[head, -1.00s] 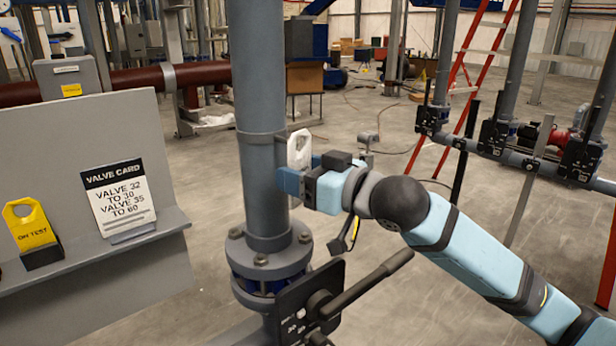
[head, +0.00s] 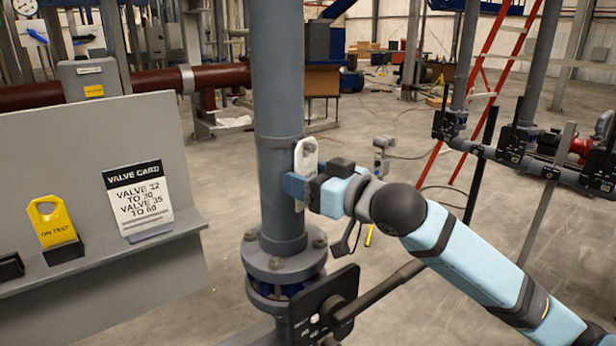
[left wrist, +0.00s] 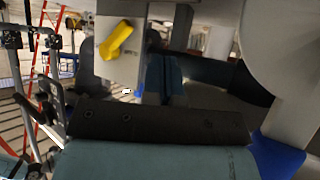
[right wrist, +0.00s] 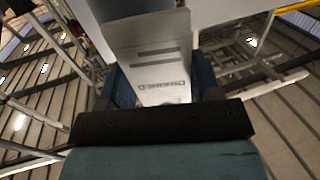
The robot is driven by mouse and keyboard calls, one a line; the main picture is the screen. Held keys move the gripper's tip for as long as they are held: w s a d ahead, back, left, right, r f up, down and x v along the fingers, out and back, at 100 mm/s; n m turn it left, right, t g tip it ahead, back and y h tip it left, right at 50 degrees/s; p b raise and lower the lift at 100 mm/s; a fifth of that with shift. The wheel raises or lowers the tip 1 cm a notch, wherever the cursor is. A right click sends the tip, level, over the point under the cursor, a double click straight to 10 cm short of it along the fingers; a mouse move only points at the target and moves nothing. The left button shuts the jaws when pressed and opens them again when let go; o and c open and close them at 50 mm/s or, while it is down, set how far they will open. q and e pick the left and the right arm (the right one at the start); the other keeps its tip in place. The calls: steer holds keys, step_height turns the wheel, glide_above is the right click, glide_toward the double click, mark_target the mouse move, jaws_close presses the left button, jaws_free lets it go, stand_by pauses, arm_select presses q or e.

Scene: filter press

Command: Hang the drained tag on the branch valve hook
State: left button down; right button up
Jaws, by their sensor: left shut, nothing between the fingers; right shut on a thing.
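The white drained tag (head: 307,155) is upright in my right gripper (head: 297,188), in front of the right edge of the upright grey pipe (head: 279,95). The right wrist view shows its lettered face (right wrist: 160,75) between the shut fingers. Whether the tag touches the pipe cannot be told. I cannot make out the hook; the tag and gripper may hide it. Below the flange is the branch valve (head: 318,305), with a black plate and a long lever. My left gripper (left wrist: 165,78) is shut and empty in the left wrist view, and out of the head view.
A grey panel with a ledge (head: 150,248) stands at left. It carries a yellow ON TEST tag (head: 53,222), a valve card (head: 138,200) and an empty-looking black holder (head: 10,267). A red ladder (head: 490,85) and more valves (head: 515,150) stand farther right.

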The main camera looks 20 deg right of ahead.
arm_select(q)
steer(key=shift+w, duration=0.1)
arm_select(e)
steer(key=o, duration=0.9)
arm_select(q)
steer(key=shift+s+f, duration=0.1)
steer(key=shift+s, duration=0.1)
arm_select(e)
steer(key=shift+o, duration=0.4)
arm_select(q)
steer(key=shift+s+f, duration=0.1)
arm_select(e)
steer(key=shift+s, duration=0.1)
arm_select(q)
steer(key=shift+f, duration=0.2)
steer(key=f+b, duration=0.1)
steer(key=b, duration=0.1)
steer(key=f+b, duration=0.1)
steer(key=b, duration=0.1)
steer(key=shift+w+d+f, duration=0.3)
steer(key=shift+w+f, duration=0.05)
steer(key=shift+w, duration=0.05)
steer(key=shift+s+d, duration=0.1)
steer(key=shift+s, duration=0.05)
arm_select(e)
steer(key=v, duration=1.3)
steer(key=shift+s+d, duration=0.2)
steer(key=shift+s, duration=0.1)
